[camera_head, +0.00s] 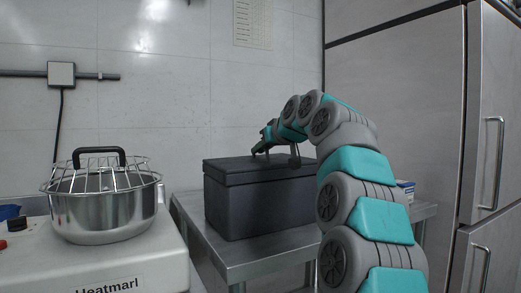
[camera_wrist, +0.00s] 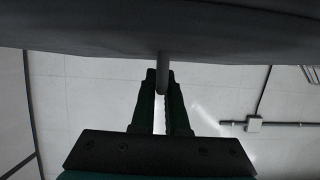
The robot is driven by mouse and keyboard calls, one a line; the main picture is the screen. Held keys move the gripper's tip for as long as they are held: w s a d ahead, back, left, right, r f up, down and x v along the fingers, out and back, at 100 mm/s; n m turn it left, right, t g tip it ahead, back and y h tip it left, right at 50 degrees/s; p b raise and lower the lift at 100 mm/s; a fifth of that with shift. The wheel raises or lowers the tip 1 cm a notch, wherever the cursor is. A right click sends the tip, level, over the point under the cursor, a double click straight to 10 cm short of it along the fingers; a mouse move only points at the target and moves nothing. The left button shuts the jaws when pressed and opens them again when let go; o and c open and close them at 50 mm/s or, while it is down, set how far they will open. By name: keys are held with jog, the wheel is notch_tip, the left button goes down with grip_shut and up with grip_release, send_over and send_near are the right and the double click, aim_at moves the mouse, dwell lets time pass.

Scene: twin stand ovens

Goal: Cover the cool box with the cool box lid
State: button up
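The cool box (camera_head: 262,208) is a dark grey box on a metal table. The dark cool box lid (camera_head: 225,169) lies level over its top, with no clear gap at the visible edges; its far right part is hidden behind my arm. My gripper (camera_head: 268,147) is just above the lid, at its handle (camera_head: 294,157). In the wrist view, the fingers of my gripper (camera_wrist: 161,88) close on the grey handle (camera_wrist: 162,75), and the dark lid (camera_wrist: 150,30) fills the top of the picture.
A steel pot (camera_head: 105,208) with a wire rack and a black-handled lid stands on a white appliance (camera_head: 110,268) at left. The metal table (camera_head: 262,256) has a bare front strip. A steel fridge (camera_head: 400,100) stands at right, and a small box (camera_head: 406,188) sits behind my arm.

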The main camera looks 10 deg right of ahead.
jog(key=o, duration=0.6)
jog(key=shift+c, duration=0.2)
jog(key=shift+s, duration=0.1)
